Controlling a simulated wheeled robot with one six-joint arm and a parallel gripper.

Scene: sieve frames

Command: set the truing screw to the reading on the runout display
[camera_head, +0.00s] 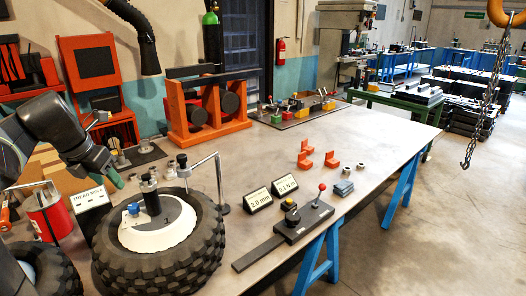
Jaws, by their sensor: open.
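A small display (258,200) on the workbench reads 2.0 mm. A second display (285,186) beside it appears to read 0.1 N m. A dark wheel with a knobby tyre (190,255) lies flat with a white hub (165,234). A blue knob (132,208) and a black post (152,203) stand on the hub; I cannot tell for sure which part is the truing screw. My gripper (115,178), with green fingers, is open at the left, above and apart from the hub. The space between its fingers is hard to see.
A dark fixture (290,232) with a red-knobbed lever stands right of the wheel. A bent metal rod (219,180) rises behind the tyre. Red blocks (305,160), an orange stand (208,138) and a red can (50,218) are nearby.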

